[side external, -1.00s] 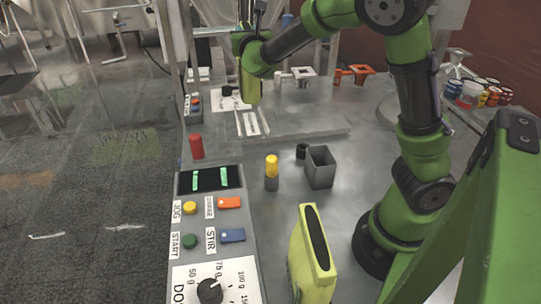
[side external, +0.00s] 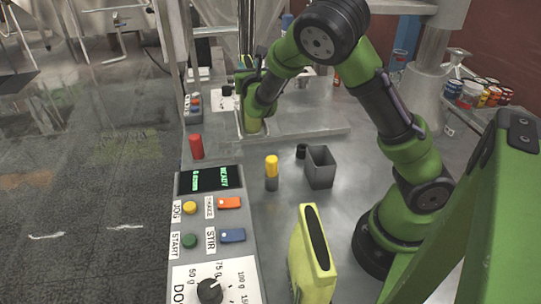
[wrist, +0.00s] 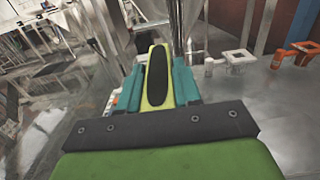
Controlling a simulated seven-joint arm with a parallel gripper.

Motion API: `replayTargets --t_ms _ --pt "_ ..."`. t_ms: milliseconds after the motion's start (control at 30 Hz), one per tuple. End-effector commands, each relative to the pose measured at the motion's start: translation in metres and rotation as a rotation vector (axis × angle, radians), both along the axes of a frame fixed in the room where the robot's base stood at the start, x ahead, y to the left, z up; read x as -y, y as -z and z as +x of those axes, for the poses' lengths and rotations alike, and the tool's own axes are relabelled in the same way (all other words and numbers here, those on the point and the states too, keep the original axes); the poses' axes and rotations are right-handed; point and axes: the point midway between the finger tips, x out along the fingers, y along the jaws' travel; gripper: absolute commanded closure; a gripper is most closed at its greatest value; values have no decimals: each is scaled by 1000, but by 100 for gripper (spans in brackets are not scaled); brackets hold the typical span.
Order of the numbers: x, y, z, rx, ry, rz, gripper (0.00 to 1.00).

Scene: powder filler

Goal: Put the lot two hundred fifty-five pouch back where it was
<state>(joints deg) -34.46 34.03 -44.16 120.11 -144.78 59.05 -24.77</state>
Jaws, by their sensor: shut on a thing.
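My gripper (wrist: 156,85) is shut on a yellow-green pouch (wrist: 156,75) with a dark oval panel, held between its teal fingers in the wrist view. A second yellow-green piece (side external: 311,262) with a dark oval panel stands in the front. No lot number is legible on either.
The control panel (side external: 205,205) with buttons and a dial runs along the left. A grey open bin (side external: 320,168), a yellow-topped post (side external: 271,172) and a red cylinder (side external: 196,146) stand mid-table. Colored jars (side external: 490,95) sit at far right.

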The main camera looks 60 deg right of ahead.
Motion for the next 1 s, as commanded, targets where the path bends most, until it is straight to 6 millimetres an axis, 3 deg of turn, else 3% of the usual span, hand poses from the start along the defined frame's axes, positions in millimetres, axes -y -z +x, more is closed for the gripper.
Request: replayTargets --t_ms 300,333,500,833,1000 --pt "0 2 0 2 0 -1 100" --pt "0 3 0 1 0 -1 65" --pt "0 2 0 1 0 -1 41" --pt "-1 4 0 0 -1 -1 41" --pt "-18 3 -16 0 -5 1 41"
